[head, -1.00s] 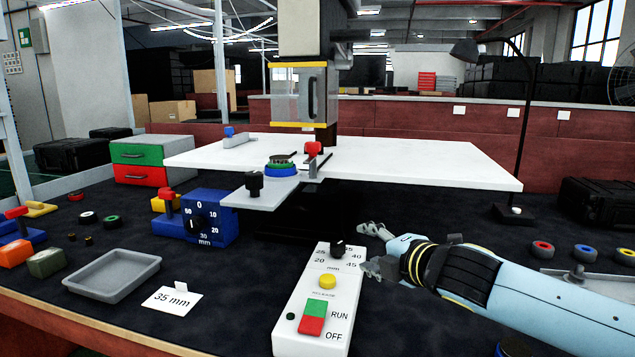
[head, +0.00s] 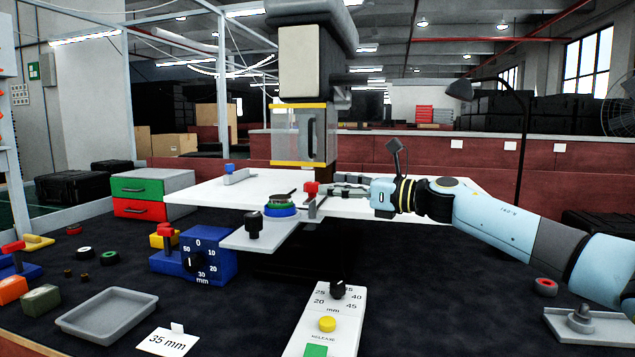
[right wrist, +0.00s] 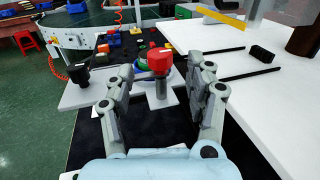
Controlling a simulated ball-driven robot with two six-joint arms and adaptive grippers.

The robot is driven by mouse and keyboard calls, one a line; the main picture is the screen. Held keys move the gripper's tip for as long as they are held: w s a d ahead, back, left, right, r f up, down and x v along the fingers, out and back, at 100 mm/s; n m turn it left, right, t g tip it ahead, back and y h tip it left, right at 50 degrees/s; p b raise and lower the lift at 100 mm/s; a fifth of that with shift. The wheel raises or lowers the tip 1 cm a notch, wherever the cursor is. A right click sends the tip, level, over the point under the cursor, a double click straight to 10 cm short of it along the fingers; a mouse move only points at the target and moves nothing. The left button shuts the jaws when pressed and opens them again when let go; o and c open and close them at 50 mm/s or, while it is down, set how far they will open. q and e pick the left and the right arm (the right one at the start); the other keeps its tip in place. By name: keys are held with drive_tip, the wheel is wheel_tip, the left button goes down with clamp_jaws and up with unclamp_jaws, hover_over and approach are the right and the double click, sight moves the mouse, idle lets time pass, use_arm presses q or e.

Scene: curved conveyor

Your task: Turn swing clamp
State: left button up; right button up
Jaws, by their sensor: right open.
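The swing clamp's red knob (head: 311,188) stands on a grey post beside a round blue and green fixture (head: 282,210) on the white table. In the right wrist view the red knob (right wrist: 160,61) shows between and just beyond my open fingers, with its grey post below it. My right gripper (head: 328,191) reaches in from the right, level with the knob; it also shows in the right wrist view (right wrist: 166,76). It holds nothing, and I cannot tell whether a finger touches the knob. My left gripper is out of view.
The white table (head: 195,196) carries a black knob (head: 252,224) on its front plate and a blue-knobbed stop (head: 236,174). A press head with a clear guard (head: 304,135) hangs above. A control panel (head: 325,325), blue dial box (head: 195,262) and grey tray (head: 108,315) lie in front.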

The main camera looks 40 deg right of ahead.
sight(317, 183)
drive_tip(key=x, duration=0.5)
drive_tip(key=shift+c, duration=0.3)
drive_tip(key=shift+p, duration=0.4)
clamp_jaws()
